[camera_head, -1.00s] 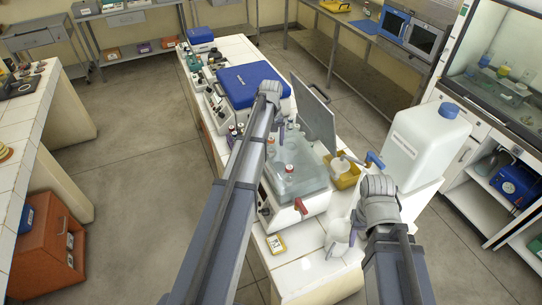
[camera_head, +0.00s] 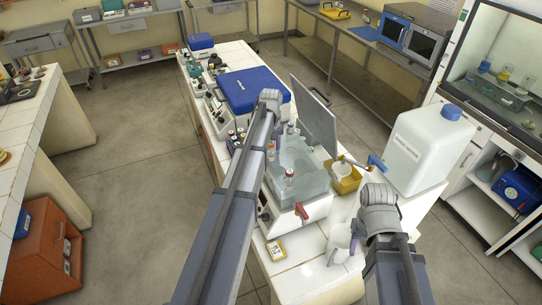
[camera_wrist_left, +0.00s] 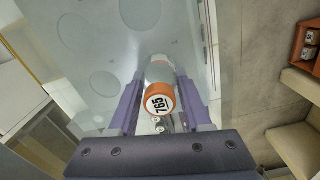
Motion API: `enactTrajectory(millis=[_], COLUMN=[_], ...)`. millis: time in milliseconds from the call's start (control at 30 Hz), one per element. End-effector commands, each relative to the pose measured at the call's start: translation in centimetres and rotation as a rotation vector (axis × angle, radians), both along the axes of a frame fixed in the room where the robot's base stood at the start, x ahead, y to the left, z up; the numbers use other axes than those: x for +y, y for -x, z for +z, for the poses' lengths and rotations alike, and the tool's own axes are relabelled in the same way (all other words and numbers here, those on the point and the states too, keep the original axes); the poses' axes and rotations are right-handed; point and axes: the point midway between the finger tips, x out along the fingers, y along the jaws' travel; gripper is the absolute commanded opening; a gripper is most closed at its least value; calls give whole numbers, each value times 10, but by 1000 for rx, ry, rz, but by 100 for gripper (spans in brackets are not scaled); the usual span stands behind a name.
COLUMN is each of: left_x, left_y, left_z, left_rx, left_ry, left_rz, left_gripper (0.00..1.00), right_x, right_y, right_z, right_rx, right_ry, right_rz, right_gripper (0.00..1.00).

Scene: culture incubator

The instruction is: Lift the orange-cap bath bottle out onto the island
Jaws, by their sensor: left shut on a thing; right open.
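The orange-cap bottle (camera_wrist_left: 160,98) shows in the left wrist view, its cap marked 765. It stands between the two purple fingers of my left gripper (camera_wrist_left: 159,84), which is shut on it. Its lower part is over or in the clear bath (camera_head: 311,181); I cannot tell whether it touches the floor of the bath. In the head view my left forearm hides most of these fingers. Other capped bottles, one with a red cap (camera_head: 289,176), stand in the bath. My right gripper (camera_head: 355,240) is open, low over the island's front right, with its fingers partly hidden.
The bath's grey lid (camera_head: 314,116) stands raised behind it. A yellow tub (camera_head: 346,180) and a large white canister (camera_head: 421,150) stand to the right.

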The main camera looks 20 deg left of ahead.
Motion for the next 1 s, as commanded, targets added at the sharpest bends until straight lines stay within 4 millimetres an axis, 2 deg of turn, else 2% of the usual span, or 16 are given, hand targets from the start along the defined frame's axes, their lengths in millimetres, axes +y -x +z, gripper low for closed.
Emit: enactTrajectory(millis=[33, 167, 633, 767, 1000], left_x=[0, 0, 0, 0, 0], left_y=[0, 0, 0, 0, 0], left_z=[0, 0, 6, 16, 50], left_rx=[0, 0, 0, 0, 0], left_ry=[0, 0, 0, 0, 0], left_rz=[0, 0, 0, 0, 0], left_gripper=[15, 1, 0, 0, 0], right_x=[0, 0, 0, 0, 0], right_y=[0, 0, 0, 0, 0], right_z=[0, 0, 6, 16, 50], right_rx=[0, 0, 0, 0, 1], right_ry=[0, 0, 0, 0, -1], right_rz=[0, 0, 0, -1, -2], right_gripper=[50, 50, 50, 50, 50])
